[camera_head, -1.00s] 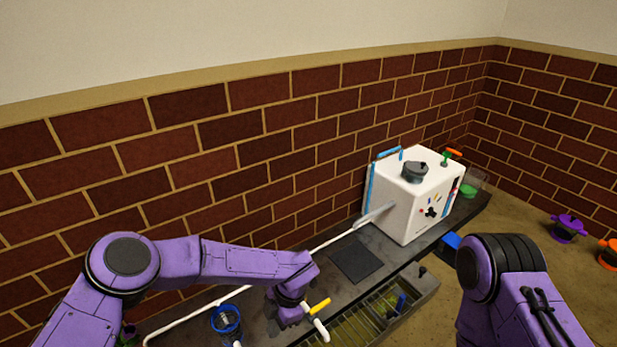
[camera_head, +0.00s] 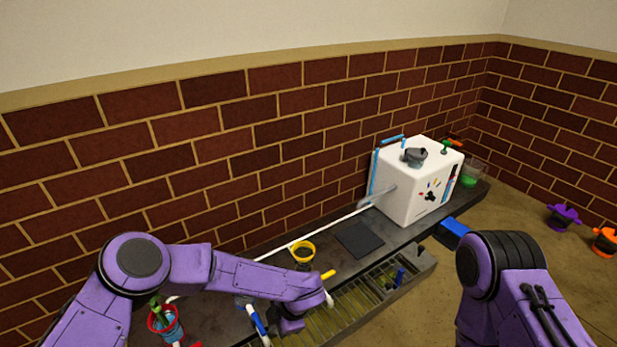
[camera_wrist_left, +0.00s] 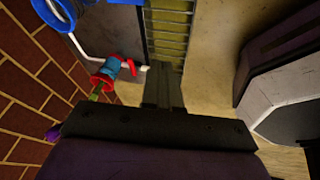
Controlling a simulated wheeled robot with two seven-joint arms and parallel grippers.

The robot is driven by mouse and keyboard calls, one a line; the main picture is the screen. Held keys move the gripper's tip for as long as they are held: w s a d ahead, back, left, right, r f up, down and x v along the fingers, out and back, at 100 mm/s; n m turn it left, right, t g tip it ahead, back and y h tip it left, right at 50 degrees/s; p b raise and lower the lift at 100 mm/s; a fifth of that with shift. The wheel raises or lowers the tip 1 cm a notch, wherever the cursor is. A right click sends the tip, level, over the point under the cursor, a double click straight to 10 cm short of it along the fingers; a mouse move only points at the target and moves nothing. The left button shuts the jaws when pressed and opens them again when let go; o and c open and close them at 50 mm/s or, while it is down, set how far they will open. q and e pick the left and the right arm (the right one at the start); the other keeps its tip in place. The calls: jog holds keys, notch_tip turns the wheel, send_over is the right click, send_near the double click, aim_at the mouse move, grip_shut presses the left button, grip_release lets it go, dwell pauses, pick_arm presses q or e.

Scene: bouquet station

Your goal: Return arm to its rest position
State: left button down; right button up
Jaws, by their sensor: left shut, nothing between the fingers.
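My left arm comes in from the left in the head view, bent over the dark counter (camera_head: 205,323). Its gripper (camera_head: 290,325) points down at the front of the counter, with the fingertips hidden there. In the left wrist view the two fingers of the left gripper (camera_wrist_left: 163,88) are together and empty, above the floor beside the grated trough. My right arm (camera_head: 515,290) shows at the right, but its gripper is out of view.
A yellow-rimmed cup (camera_head: 302,253) and a red-rimmed cup (camera_head: 163,320) stand on the counter near my left arm. A white box machine (camera_head: 418,185) stands at the back right, a grated trough (camera_head: 350,310) along the front. A brick wall (camera_head: 200,150) runs close behind.

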pick_arm(q)
jog(key=s+a+f+m+t+h+b, duration=0.1)
jog(key=s+a+f+m+b, duration=0.4)
jog(key=s+a+f+m, duration=0.5)
jog(key=s+a+f+m+t+h+b, duration=0.1)
jog(key=s+a+f+m+b, duration=0.5)
jog(key=s+a, duration=0.85)
notch_tip(320, 180, up, 38)
jog(key=s+d+p, duration=0.1)
jog(key=d+p, duration=0.1)
jog(key=p, duration=3.6)
jog(key=shift+s+d+f+t+y, duration=0.25)
jog(key=shift+s+d+t+y, duration=0.05)
jog(key=shift+s, duration=0.1)
